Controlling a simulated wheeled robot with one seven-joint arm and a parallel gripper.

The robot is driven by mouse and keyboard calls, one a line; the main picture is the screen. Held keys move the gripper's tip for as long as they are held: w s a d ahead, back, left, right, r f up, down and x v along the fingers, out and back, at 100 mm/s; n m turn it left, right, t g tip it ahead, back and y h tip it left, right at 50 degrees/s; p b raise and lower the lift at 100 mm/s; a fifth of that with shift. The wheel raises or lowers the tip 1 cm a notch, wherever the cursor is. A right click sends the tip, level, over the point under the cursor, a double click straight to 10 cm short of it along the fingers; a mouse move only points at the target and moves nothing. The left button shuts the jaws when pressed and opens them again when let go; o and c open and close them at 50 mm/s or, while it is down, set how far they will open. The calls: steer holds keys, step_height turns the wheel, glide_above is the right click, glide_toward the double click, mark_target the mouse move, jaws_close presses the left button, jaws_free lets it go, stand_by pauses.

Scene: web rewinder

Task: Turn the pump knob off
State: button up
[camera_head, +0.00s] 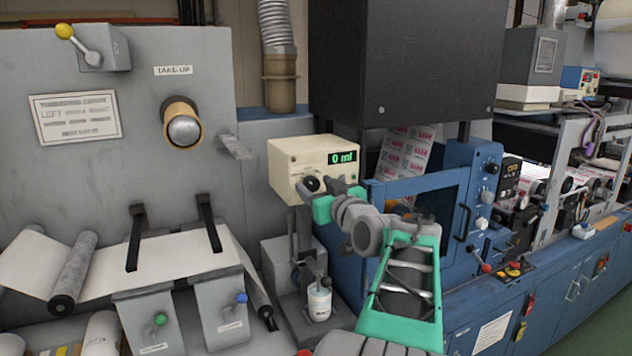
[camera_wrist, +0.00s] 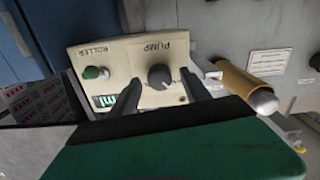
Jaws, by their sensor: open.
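The cream pump box (camera_head: 284,165) stands in the middle of the head view, with a green display (camera_head: 343,157) reading "0 ml". The dark round pump knob (camera_head: 311,184) is on its front, partly beside my fingers. In the wrist view the knob (camera_wrist: 159,76) sits by the upside-down word PUMP, with a pointer ridge. My gripper (camera_wrist: 160,84) is open, with one dark finger to each side of the knob. It also shows in the head view (camera_head: 328,189), close to the box front. I cannot tell whether the fingers touch the knob.
A white bottle (camera_head: 319,300) stands below the box. The blue machine frame (camera_head: 425,187) is close on the right, and the grey take-up panel (camera_head: 150,75) is on the left.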

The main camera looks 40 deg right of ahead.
steer(key=shift+c, duration=0.4)
jaws_close()
